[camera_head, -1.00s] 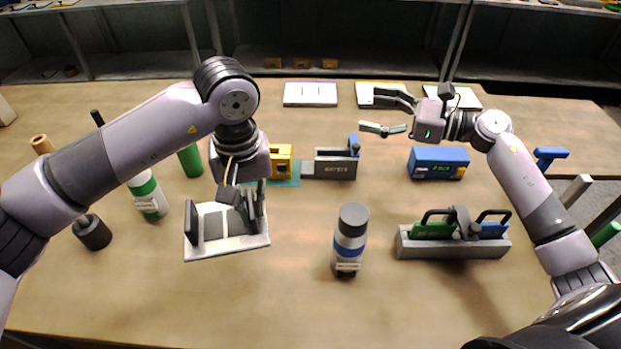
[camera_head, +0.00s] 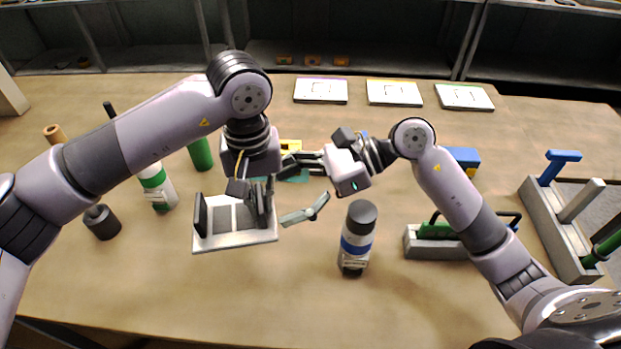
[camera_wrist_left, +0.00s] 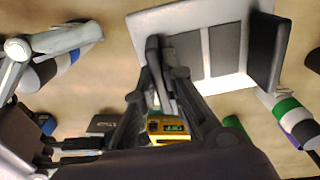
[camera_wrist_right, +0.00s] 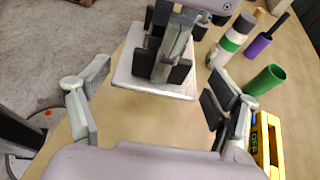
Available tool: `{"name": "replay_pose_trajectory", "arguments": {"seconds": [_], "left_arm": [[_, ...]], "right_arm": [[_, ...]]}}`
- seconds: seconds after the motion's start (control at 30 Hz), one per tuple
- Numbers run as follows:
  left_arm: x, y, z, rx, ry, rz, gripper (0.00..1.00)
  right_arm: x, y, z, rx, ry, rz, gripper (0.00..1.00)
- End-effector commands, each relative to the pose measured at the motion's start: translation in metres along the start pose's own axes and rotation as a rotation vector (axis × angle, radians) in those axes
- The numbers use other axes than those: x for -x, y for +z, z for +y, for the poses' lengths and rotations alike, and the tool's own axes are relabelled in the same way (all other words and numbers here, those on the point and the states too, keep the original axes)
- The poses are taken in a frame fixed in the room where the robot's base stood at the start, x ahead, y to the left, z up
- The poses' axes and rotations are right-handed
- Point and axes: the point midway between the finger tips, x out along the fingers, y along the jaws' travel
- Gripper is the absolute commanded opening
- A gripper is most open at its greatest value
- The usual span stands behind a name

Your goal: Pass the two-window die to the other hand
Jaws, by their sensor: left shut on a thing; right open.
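The two-window die is a pale plate (camera_head: 235,240) with upright dark blocks at its left and right ends. It is held above the table by my left gripper (camera_head: 258,208), which is shut on the block at its right end. The left wrist view shows the die's plate (camera_wrist_left: 228,40) and two grey panels in it. My right gripper (camera_head: 286,190) is open to the right of the die, its fingers spread towards it. In the right wrist view the plate (camera_wrist_right: 125,70) lies ahead of and between the open fingers (camera_wrist_right: 158,105), apart from them.
A bottle with a blue band (camera_head: 357,248) stands just below my right gripper. A green-banded bottle (camera_head: 156,186), a green cylinder (camera_head: 201,155) and a dark cylinder (camera_head: 102,222) stand at the left. A grey rack (camera_head: 425,245) is partly behind my right arm.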

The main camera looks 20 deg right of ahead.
Motion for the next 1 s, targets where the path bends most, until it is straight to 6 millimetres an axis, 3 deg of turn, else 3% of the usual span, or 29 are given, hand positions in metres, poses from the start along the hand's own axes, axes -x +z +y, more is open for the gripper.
{"name": "replay_pose_trajectory", "arguments": {"seconds": [0.2,0.4,0.73,1.0], "left_arm": [[0.001,0.000,0.000,0.000,0.000,0.001,0.00],[0.001,0.000,0.000,0.000,0.000,0.001,0.00],[0.001,0.000,0.000,0.000,0.000,0.001,0.00],[0.001,0.000,0.000,0.000,0.000,0.001,0.00]], "right_arm": [[-0.037,0.001,0.000,-0.003,0.000,-0.003,0.83],[-0.054,0.000,-0.001,-0.002,-0.001,-0.002,0.83],[-0.058,0.000,-0.001,-0.002,-0.002,0.000,0.83],[-0.057,0.000,-0.001,-0.002,-0.002,0.000,0.66]]}}
